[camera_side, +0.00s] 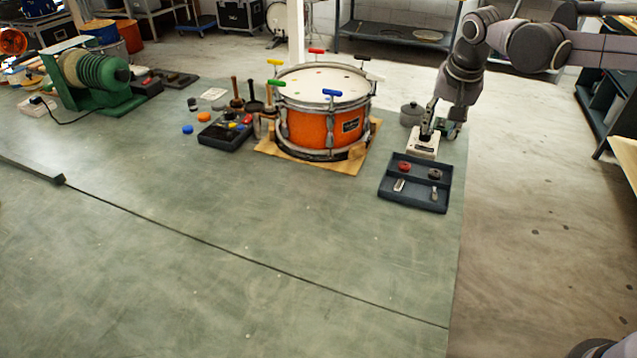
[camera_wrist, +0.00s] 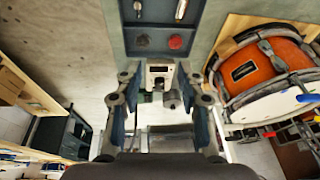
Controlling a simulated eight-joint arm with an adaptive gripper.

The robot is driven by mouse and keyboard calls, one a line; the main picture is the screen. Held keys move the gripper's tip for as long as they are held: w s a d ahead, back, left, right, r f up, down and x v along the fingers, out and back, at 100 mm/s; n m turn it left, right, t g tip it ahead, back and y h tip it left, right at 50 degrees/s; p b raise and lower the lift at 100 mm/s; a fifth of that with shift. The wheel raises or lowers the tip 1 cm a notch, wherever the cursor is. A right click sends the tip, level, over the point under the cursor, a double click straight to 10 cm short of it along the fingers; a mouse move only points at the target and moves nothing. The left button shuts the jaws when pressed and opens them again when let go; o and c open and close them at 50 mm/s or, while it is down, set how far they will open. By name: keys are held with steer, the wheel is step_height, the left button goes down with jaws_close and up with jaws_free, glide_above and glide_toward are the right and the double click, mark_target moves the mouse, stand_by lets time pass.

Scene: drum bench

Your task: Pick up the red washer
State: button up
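The red washer (camera_side: 404,166) lies in the upper left compartment of a dark tray (camera_side: 383,190) near the bench's right edge. In the wrist view the red washer (camera_wrist: 176,42) shows above the right fingertip. My gripper (camera_side: 428,133) is just behind the tray, over or close to a white box-like device (camera_side: 423,150). In the wrist view my gripper (camera_wrist: 157,80) has its fingers spread, and the device (camera_wrist: 159,71) shows between them. I cannot tell whether they touch it. The washer is outside the fingers.
The tray also holds a darker brownish ring (camera_side: 435,174) and two small metal parts. An orange drum (camera_side: 310,130) with coloured keys stands left of the tray. A grey lidded pot (camera_side: 411,113) stands behind the device.

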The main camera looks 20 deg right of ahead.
mark_target(405, 165)
steer(key=w+f+m+g+h, duration=0.1)
steer(key=w+f+m+g, duration=0.1)
steer(key=w+f+m, duration=0.6)
steer(key=shift+w+d+f+n, duration=0.35)
steer(key=shift+w+f+n, duration=0.15)
steer(key=shift+f, duration=1.15)
steer(key=shift+w+d+f+n, duration=0.3)
steer(key=shift+w+f+n, duration=0.25)
steer(key=shift+f, duration=1.05)
steer(key=shift+w+d+f+n, duration=0.35)
steer(key=shift+w+f+n, duration=0.15)
steer(key=shift+f, duration=1.15)
steer(key=c, duration=0.3)
